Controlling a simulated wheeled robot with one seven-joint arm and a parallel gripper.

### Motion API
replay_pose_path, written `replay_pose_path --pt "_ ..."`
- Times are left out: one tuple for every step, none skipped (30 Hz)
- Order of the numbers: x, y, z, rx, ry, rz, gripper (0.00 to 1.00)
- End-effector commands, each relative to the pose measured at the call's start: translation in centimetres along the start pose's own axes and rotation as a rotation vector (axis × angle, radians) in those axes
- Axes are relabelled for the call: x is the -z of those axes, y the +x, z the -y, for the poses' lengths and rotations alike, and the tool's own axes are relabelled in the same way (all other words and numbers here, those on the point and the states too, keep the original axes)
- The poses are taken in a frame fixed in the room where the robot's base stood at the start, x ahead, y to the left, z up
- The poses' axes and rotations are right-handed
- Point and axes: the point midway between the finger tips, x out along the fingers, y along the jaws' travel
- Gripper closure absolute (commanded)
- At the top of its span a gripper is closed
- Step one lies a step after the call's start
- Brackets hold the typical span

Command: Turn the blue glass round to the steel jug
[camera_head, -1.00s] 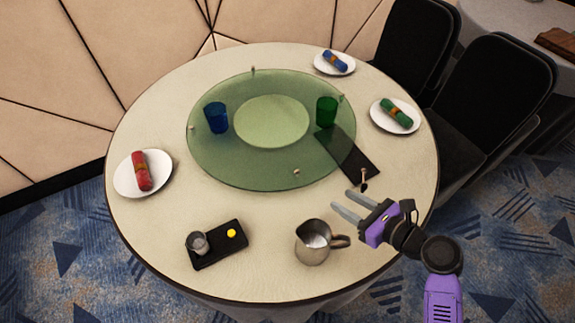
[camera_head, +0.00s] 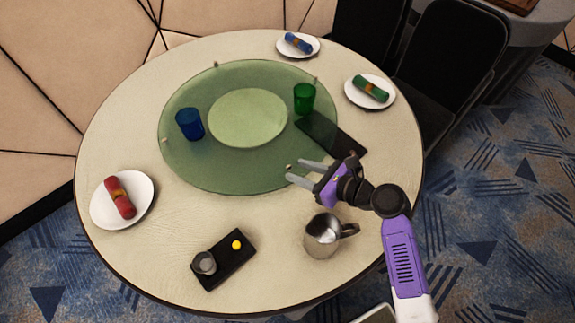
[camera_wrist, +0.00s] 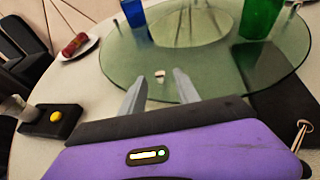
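The blue glass (camera_head: 190,124) stands upright at the left of the green glass turntable (camera_head: 205,175). It also shows in the wrist view (camera_wrist: 134,14), cut by the top edge. The steel jug (camera_head: 322,236) stands on the table in front of the turntable, handle to the right; it is not in the wrist view. My gripper (camera_head: 293,171) is open at the turntable's near right rim. A small knob (camera_wrist: 160,76) on the rim shows between its fingertips in the wrist view; I cannot tell whether they touch it.
A green glass (camera_head: 304,98) stands on the turntable's far right, near a dark slab (camera_head: 335,138) at the rim. A black tray (camera_head: 215,279) with a small cup and yellow ball lies front left. Plates with red, blue and green napkins edge the table.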

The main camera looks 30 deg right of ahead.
Motion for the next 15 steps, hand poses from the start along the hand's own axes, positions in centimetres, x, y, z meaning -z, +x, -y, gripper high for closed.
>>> replay_pose_path --pt "-0.1 0.9 0.0 -0.002 -0.001 0.001 0.62" --pt "-0.1 1.4 0.0 -0.002 -0.001 0.001 0.62" --pt "-0.1 1.9 0.0 -0.002 -0.001 0.001 0.62" --pt "-0.1 2.4 0.0 -0.001 -0.001 0.001 0.62" --pt "-0.1 2.7 0.0 -0.002 -0.001 0.001 0.62" --pt "0.0 3.1 0.0 -0.001 0.0 0.001 0.62" --pt "0.0 3.4 0.0 0.0 0.001 0.001 0.62" --pt "-0.1 3.7 0.1 0.0 0.0 0.001 0.62" --pt "-0.1 3.9 0.0 0.0 0.0 0.001 0.62" --pt "0.0 4.1 0.0 0.0 0.0 0.001 0.62" --pt "0.0 4.2 0.0 0.0 0.0 0.0 0.62" --pt "0.0 4.3 0.0 0.0 0.0 0.0 0.62" --pt "0.0 4.4 0.0 0.0 0.0 0.0 0.62" --pt "0.0 4.4 0.0 0.0 0.0 0.0 0.62" --pt "0.0 4.4 0.0 0.0 0.0 0.0 0.62"
